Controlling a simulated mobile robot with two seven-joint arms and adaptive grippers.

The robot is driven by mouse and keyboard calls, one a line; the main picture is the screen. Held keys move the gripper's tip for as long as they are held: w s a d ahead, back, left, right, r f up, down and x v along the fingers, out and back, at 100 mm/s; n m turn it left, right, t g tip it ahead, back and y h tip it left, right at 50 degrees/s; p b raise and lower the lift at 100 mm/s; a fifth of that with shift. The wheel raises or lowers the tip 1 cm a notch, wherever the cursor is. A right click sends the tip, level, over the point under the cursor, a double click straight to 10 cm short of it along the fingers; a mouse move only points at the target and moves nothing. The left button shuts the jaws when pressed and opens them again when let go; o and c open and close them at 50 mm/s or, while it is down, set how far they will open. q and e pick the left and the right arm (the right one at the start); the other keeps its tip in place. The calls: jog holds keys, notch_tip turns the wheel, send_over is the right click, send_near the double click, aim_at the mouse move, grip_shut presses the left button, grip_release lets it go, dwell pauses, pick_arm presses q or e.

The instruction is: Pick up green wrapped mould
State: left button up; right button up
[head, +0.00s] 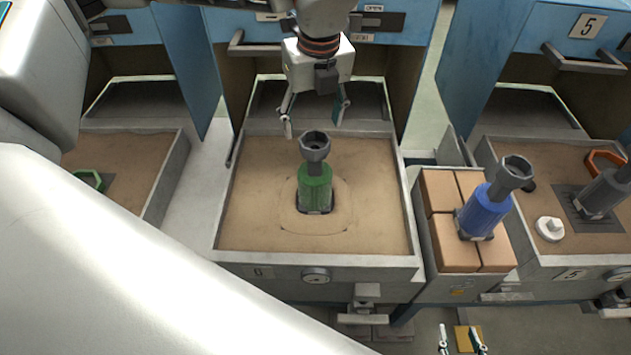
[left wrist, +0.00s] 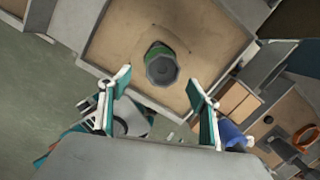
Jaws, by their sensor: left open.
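The green wrapped mould (head: 315,188) stands upright in the middle of the centre sand tray (head: 402,262), its grey cup-shaped top above the green wrap. My left gripper (head: 313,126) is open and empty, above and behind the mould in the head view, apart from it. In the left wrist view the mould's grey top (left wrist: 162,68) shows beyond and between the open fingers (left wrist: 158,82), with some green wrap at its far edge. My right gripper (head: 461,345) shows at the bottom edge, fingers apart and low, away from the mould.
A blue wrapped mould (head: 484,210) stands on bricks (head: 457,255) to the right. The right sand tray holds a grey mould (head: 603,194), an orange ring (head: 604,160) and a white piece (head: 550,229). A green ring (head: 88,180) lies in the left tray. Blue cabinets (head: 188,60) stand behind.

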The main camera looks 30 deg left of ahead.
aim_at(315, 148)
pick_arm(q)
jog(key=f, duration=0.4)
jog(key=w+f+p, duration=0.1)
jog(key=f, duration=0.2)
jog(key=shift+a+f, duration=0.1)
grip_shut()
